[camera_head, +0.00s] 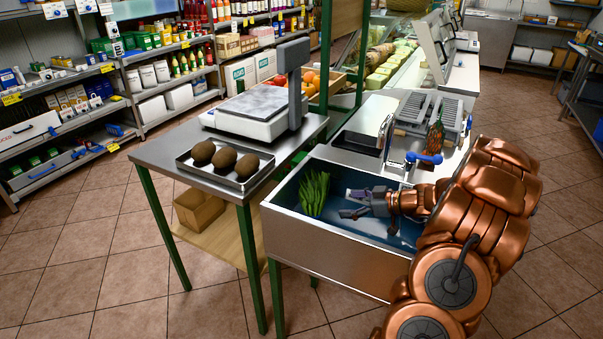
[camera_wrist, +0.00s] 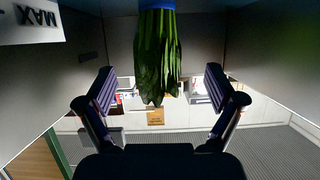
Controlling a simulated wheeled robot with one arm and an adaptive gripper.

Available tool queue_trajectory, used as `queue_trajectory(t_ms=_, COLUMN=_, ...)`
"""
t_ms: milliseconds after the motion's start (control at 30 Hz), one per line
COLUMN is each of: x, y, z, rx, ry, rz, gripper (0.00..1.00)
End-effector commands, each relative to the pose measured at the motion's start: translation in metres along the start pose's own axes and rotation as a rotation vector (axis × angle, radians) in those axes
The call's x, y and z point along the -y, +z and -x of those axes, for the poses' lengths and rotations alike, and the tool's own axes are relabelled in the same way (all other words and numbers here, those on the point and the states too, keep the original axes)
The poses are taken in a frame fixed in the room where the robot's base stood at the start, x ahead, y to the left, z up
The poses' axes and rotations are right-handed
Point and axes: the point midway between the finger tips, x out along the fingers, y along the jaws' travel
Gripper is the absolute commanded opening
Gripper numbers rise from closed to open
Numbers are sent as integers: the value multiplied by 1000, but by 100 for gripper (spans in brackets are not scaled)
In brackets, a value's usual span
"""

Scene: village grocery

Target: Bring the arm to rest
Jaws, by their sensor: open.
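My gripper (camera_head: 352,203) is over or inside the steel basin (camera_head: 325,248) at the end of my copper-coloured arm. Its two fingers stand wide apart with nothing between them, as the wrist view also shows (camera_wrist: 160,92). A bunch of long green leaves (camera_head: 314,193) is in the basin, left of the fingers and apart from them in the head view. In the wrist view the leaves (camera_wrist: 158,55) show beyond the fingers, with a blue part at the top edge. I cannot tell the exact height of the fingers above the basin floor.
A steel table (camera_head: 155,153) left of the basin bears a tray (camera_head: 240,186) with three brown oval items (camera_head: 222,158) and a scale (camera_head: 252,112). Tiled floor (camera_head: 75,285) is clear at front left.

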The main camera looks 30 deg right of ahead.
Motion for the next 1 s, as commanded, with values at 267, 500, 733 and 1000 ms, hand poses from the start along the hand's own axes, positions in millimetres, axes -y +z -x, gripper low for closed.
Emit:
queue_trajectory(t_ms=267, x=0, y=0, z=0, rx=0, ry=0, rz=0, gripper=93)
queue_trajectory(t_ms=500, x=26, y=-27, z=-9, rx=20, ry=-72, rz=-27, gripper=93)
queue_trajectory(t_ms=733, x=88, y=-70, z=-22, rx=95, ry=-222, rz=-111, gripper=93)
queue_trajectory(t_ms=1000, x=183, y=-108, z=-31, rx=280, ry=-401, rz=-235, gripper=93)
